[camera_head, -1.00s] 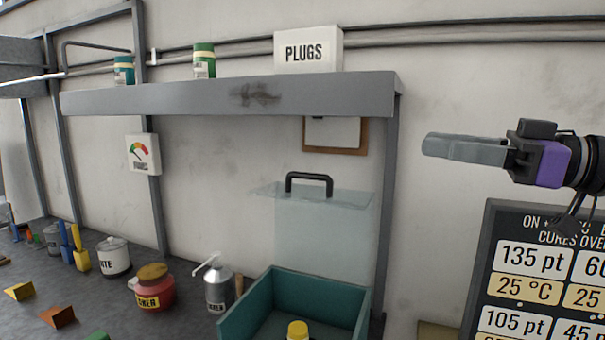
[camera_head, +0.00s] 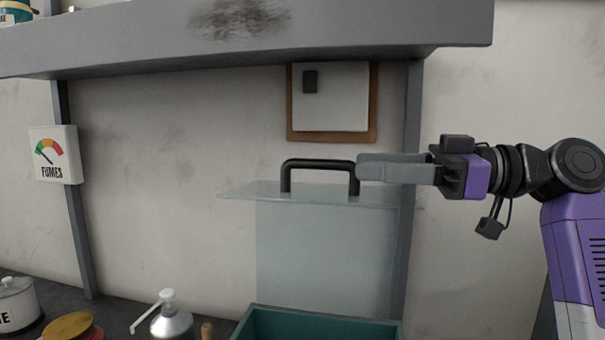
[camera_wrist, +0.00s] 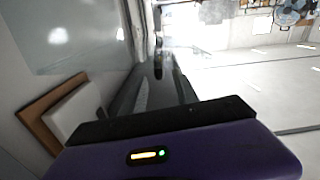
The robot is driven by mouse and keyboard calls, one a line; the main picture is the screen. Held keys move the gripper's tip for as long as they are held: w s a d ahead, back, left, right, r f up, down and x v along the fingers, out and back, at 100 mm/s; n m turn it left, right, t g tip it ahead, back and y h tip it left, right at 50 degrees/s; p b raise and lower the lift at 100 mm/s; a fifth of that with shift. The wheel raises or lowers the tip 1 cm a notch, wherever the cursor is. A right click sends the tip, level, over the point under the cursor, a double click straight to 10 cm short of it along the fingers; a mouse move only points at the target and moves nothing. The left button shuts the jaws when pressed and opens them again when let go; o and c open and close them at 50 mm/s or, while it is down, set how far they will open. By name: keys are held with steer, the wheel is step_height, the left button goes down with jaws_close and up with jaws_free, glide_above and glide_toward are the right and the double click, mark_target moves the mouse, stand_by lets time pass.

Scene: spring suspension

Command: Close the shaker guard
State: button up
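The shaker guard (camera_head: 325,240) is a clear panel with a flat top plate, standing upright behind the teal box. A black bar handle (camera_head: 318,163) rises from its top plate. The teal box (camera_head: 318,323) shows only its upper part at the bottom edge. My gripper (camera_head: 362,167) points left, its grey fingertips at the handle's right upright. I cannot tell whether they touch it. In the head view one finger hides the other, so the gap does not show. In the wrist view the handle (camera_wrist: 158,60) shows beyond the dark fingers, and the clear guard (camera_wrist: 80,35) lies upper left.
A grey shelf (camera_head: 250,35) runs above the guard, with a clipboard (camera_head: 332,105) on the wall beneath it. A grey post (camera_head: 413,120) stands behind my gripper. Open air lies left of the handle.

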mark_target(297, 163)
steer(key=shift+w+a, duration=0.15)
steer(key=shift+a, duration=0.45)
steer(key=a, duration=0.3)
steer(key=w+a+p, duration=0.1)
steer(key=a, duration=0.2)
steer(key=shift+w+a+p, duration=0.15)
steer(key=shift+a+p, duration=0.15)
steer(key=shift+c, duration=0.3)
jaws_close()
stand_by(0.5)
